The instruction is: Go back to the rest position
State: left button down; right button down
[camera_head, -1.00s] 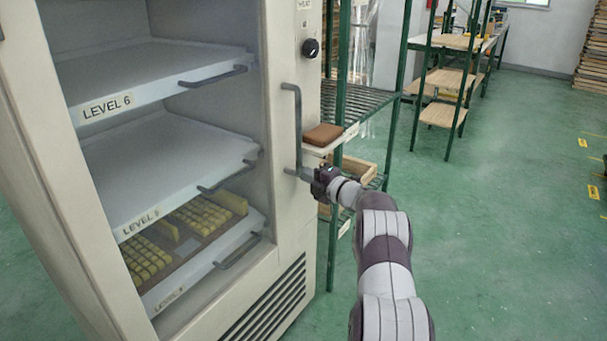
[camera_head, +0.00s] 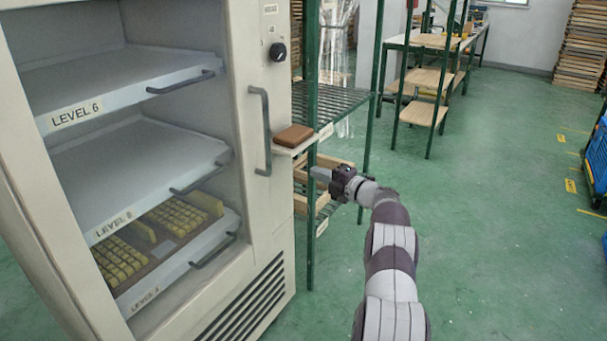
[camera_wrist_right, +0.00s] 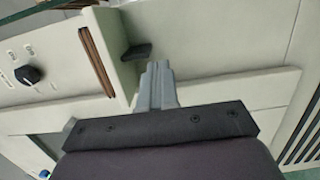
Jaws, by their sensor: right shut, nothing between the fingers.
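My right gripper (camera_head: 320,174) is shut and empty in the head view, to the right of the oven cabinet and below the small ledge with a brown block. It is clear of the cabinet's vertical door handle (camera_head: 260,130). In the right wrist view, the gripper's fingers (camera_wrist_right: 158,78) are together with nothing between them, and the pale cabinet side fills the background. My left gripper is not in view.
The cabinet (camera_head: 240,215) holds trays labelled by level; the lowest carries yellow pieces (camera_head: 115,262). A brown block (camera_head: 294,136) lies on the ledge. A green rack (camera_head: 311,230) with wooden crates stands behind my gripper. Open green floor (camera_head: 490,240) lies to the right.

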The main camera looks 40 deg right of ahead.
jog(key=shift+s+d, duration=0.15)
jog(key=shift+d, duration=0.25)
